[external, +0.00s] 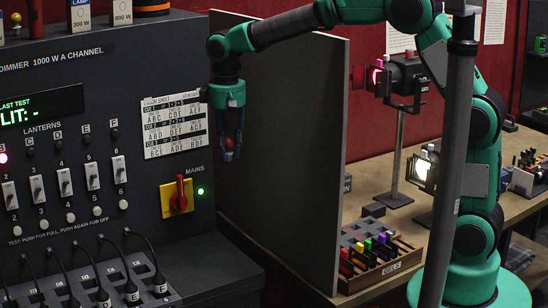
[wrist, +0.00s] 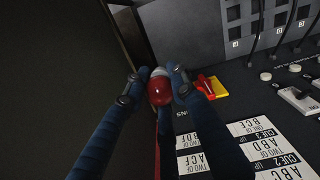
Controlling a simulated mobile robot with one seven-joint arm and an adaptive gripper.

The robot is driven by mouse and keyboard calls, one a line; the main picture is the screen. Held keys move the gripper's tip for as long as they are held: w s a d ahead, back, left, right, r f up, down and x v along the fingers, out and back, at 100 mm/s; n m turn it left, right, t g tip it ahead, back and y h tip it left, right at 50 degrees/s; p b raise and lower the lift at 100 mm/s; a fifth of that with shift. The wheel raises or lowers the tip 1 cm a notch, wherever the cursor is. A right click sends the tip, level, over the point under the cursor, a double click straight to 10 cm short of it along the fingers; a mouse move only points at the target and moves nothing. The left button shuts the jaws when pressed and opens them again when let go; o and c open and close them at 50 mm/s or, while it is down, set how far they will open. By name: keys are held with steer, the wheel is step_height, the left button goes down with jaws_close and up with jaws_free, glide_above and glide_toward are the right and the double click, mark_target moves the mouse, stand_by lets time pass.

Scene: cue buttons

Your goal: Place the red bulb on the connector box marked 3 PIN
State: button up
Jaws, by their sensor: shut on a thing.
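My gripper (external: 231,142) hangs pointing down in front of the dimmer panel's right side, near the grey partition. It is shut on the red bulb (external: 229,156). No box with a readable 3 PIN mark shows in either view.
The dimmer panel (external: 95,150) carries a cue sheet (external: 172,125) and a red mains switch (external: 177,196). A tall grey partition (external: 290,150) separates it from the wooden bench (external: 375,165). The bench holds a gels tray (external: 385,267) and lamps on a stand (external: 397,150).

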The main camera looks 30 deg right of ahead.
steer(key=s+f+n+p, duration=0.1)
steer(key=s+f, duration=0.5)
steer(key=f, duration=0.7)
steer(key=s+f, duration=0.6)
steer(key=f, duration=0.7)
steer(key=shift+a+n+p, duration=0.2)
steer(key=shift+n+p, duration=0.2)
steer(key=shift+w, duration=0.1)
glide_above(204, 264)
steer(key=shift+f, duration=0.75)
steer(key=shift+f, duration=1.75)
steer(key=shift+f, duration=0.15)
